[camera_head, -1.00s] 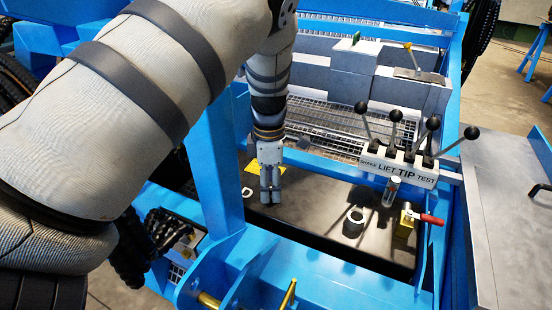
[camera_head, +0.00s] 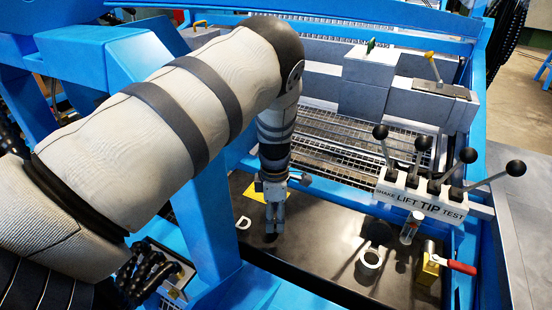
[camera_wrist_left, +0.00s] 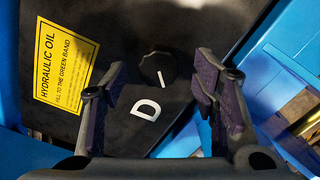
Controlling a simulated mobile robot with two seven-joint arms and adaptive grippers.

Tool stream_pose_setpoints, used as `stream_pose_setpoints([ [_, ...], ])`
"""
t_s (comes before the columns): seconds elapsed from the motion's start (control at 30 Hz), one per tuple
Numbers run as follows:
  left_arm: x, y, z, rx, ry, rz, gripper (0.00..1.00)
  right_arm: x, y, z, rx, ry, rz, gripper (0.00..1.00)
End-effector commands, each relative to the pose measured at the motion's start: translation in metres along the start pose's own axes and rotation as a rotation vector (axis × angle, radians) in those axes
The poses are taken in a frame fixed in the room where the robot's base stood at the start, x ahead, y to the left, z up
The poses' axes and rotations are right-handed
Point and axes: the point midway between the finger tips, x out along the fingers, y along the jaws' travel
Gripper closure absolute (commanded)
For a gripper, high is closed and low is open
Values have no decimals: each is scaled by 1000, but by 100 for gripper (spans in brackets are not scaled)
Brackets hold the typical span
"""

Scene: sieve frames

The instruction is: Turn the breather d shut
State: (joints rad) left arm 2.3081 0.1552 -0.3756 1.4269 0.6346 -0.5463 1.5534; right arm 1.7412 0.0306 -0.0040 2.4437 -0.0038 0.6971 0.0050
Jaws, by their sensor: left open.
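The breather d is a small black knob (camera_wrist_left: 158,72) with a white line mark, on the dark tank top beside a white letter D (camera_wrist_left: 146,109). My left gripper (camera_wrist_left: 161,82) is open, with one finger on each side of the knob in the wrist view. A gap shows between the knob and each finger. In the head view the left gripper (camera_head: 273,215) points down at the tank top near the letter D (camera_head: 244,223); the knob is hard to make out there. My right gripper is not in view.
A yellow hydraulic oil label (camera_wrist_left: 66,62) lies beside the knob. Blue frame bars (camera_head: 208,190) surround the tank.

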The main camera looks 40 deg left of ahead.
Motion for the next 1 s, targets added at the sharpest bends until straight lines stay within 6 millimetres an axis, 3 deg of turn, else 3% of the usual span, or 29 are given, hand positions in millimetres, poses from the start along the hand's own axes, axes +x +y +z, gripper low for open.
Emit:
stream_pose_setpoints([
  [0.1,10,0,0,-1,0,0,46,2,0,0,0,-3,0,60],
  [0.37,11,0,0,-1,-1,1,46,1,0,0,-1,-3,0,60],
  [0.5,10,0,0,0,-1,1,78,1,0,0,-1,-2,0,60],
  [0.6,10,0,0,0,-1,1,94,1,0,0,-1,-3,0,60],
  [1.0,10,0,1,75,-2,1,94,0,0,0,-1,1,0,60],
])
